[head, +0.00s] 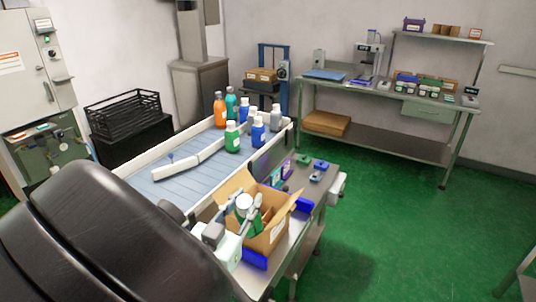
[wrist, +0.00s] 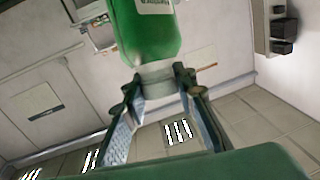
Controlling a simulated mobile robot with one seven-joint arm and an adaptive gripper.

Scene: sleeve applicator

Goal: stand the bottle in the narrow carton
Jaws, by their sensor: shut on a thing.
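My gripper (head: 246,207) is shut on the neck and white cap of a green bottle (head: 246,222). In the wrist view, the fingers (wrist: 160,104) close from both sides on the pale neck, and the green bottle body (wrist: 148,35) extends beyond them. The open brown carton (head: 275,238) stands at the near end of the bench, flaps spread. In the head view the bottle overlaps the carton's left side and opening. I cannot tell whether its base is inside. The carton's floor is hidden, and the wrist view does not show the carton.
Several bottles, including a green one (head: 232,137) and an orange one (head: 220,110), stand at the far end of the conveyor (head: 165,185). A white guide rail (head: 190,160) crosses it. Small blue and green items (head: 318,168) lie right of the carton. Green floor lies clear further right.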

